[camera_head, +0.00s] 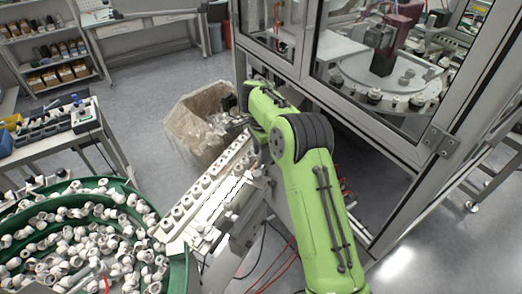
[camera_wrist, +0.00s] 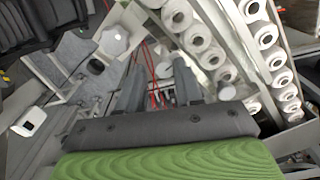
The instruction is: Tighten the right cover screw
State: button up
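In the wrist view my gripper (camera_wrist: 160,75) shows two grey fingers, spread apart with a gap and nothing held between them. Pale round knobs lie near the fingertips; one white knob (camera_wrist: 114,42) is left of them and another (camera_wrist: 227,74) is right of them. I cannot tell which of these, if any, is the right cover screw. In the head view my green arm reaches over the far end of the feed rail (camera_head: 208,190). The fingers cannot be made out there. A small grey knob (camera_head: 257,172) stands on the rail's right side.
White caps fill a green bowl feeder (camera_head: 140,190) at lower left. A bin with a clear liner (camera_head: 190,125) stands behind the rail. A framed glass machine enclosure (camera_head: 380,105) stands close on the right. Red cables (camera_head: 285,250) hang below the rail. Open floor lies at upper left.

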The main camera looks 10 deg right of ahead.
jog(key=shift+o, duration=0.3)
jog(key=shift+s+f, duration=0.1)
jog(key=shift+w+a, duration=0.1)
jog(key=shift+w, duration=0.2)
jog(key=shift+w, duration=0.1)
notch_tip(320, 180, up, 16)
jog(key=p, duration=0.1)
jog(key=shift+f+p, duration=0.2)
jog(key=shift+p, duration=0.1)
